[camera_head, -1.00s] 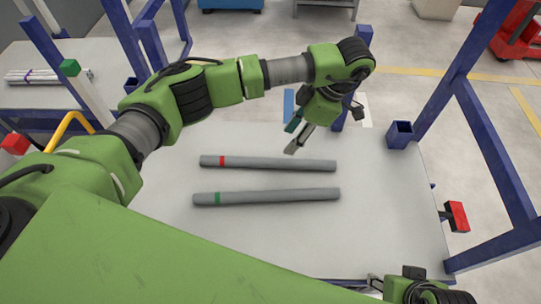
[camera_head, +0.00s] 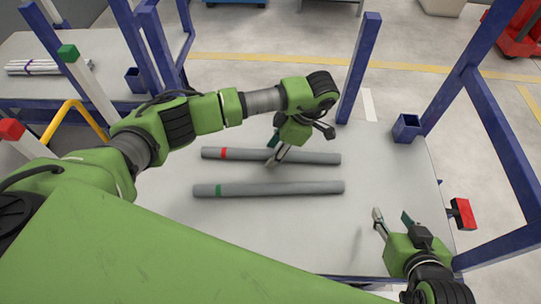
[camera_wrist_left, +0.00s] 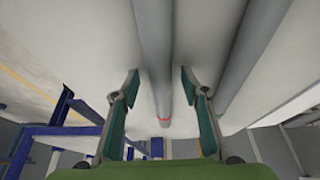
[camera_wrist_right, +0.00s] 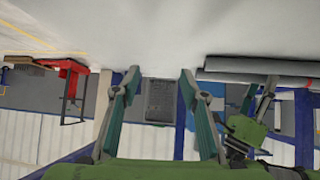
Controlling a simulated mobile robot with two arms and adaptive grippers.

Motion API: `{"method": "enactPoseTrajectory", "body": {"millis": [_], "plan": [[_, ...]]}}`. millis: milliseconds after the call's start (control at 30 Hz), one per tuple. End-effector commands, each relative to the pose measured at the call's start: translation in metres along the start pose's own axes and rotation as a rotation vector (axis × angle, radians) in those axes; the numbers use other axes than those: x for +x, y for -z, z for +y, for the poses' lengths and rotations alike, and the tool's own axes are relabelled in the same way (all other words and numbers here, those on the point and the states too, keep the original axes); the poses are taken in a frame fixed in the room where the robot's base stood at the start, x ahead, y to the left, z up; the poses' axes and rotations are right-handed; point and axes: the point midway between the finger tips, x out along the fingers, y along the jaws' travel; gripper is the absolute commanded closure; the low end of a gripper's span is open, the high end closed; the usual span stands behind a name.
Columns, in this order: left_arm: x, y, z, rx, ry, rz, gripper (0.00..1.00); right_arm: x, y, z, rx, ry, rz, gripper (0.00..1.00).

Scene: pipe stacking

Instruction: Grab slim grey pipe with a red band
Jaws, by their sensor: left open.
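The grey pipe with a red band (camera_head: 310,158) lies on the table, the band near its left end. My left gripper (camera_head: 273,152) is over the middle of this pipe. I cannot tell how much gap there is between fingers and pipe. My right gripper (camera_head: 391,217) is open and empty above the table's right side. In the right wrist view its fingers (camera_wrist_right: 158,78) are spread with nothing between them.
A grey pipe with a green band (camera_head: 270,189) lies nearly parallel, just in front. Blue posts (camera_head: 360,65) and a blue square socket (camera_head: 406,127) edge the table (camera_head: 300,235). A second table (camera_head: 20,90) with thin white pipes (camera_head: 45,67) stands at the left.

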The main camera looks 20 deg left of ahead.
Motion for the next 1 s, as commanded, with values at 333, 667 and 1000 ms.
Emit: {"method": "enactPoseTrajectory", "body": {"millis": [333, 667, 1000], "plan": [[0.005, 0.0, 0.0, 0.0, 0.0, 0.0, 0.64, 0.001, 0.007, -0.001, 0.0, 0.002, 0.029, 0.6], [0.005, 0.0, 0.0, 0.0, 0.0, 0.0, 1.0, 0.001, 0.007, -0.001, 0.0, 0.001, 0.028, 0.6], [-0.014, 0.008, 0.001, -0.002, -0.002, -0.001, 1.0, -0.006, -0.018, 0.002, 0.001, -0.003, -0.082, 0.6]]}}
